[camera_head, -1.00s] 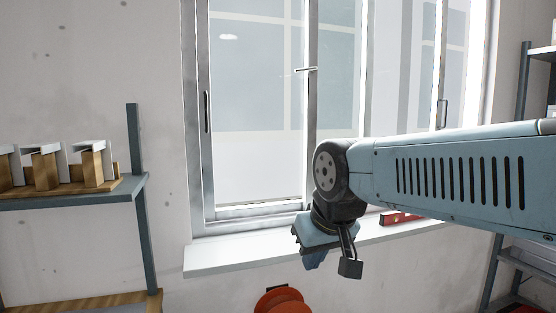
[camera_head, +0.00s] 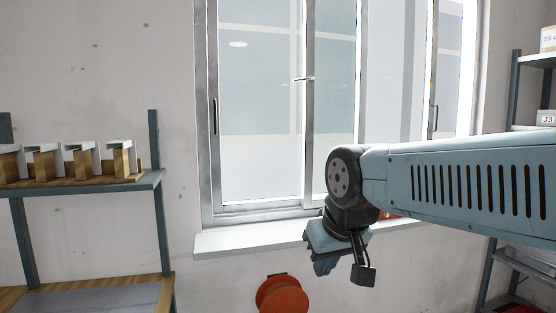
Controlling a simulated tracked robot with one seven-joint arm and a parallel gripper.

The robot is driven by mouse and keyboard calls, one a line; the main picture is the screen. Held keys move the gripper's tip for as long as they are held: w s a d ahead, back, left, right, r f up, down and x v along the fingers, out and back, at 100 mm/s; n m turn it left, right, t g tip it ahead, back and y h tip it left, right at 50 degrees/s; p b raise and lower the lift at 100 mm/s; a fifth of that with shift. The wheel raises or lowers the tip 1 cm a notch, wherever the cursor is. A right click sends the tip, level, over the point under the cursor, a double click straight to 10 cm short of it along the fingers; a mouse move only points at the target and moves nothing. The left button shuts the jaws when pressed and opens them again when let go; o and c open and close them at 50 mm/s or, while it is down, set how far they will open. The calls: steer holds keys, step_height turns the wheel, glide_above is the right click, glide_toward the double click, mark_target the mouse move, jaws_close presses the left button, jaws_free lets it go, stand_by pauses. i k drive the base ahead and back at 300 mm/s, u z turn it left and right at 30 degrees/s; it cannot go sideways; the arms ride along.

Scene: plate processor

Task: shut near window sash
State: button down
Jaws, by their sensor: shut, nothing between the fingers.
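The window has a metal frame with sliding sashes. The left sash (camera_head: 208,160) has a dark vertical handle (camera_head: 215,116) near its left edge. Another sash to the right has a dark handle (camera_head: 434,119). A gap or open part around the middle cannot be told for certain. My gripper (camera_head: 322,268) is shut and empty, pointing down in front of the sill, below the window's middle. It touches no sash. My arm hides the lower right of the window.
A white sill (camera_head: 240,241) runs under the window. A red object (camera_head: 390,216) on it is mostly hidden behind my arm. An orange-red round thing (camera_head: 284,296) is on the wall below. Another rack (camera_head: 514,90) stands right.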

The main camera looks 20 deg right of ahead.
mark_target(308, 203)
steer(key=z, duration=0.2)
steer(key=i, duration=0.85)
steer(key=u, duration=0.1)
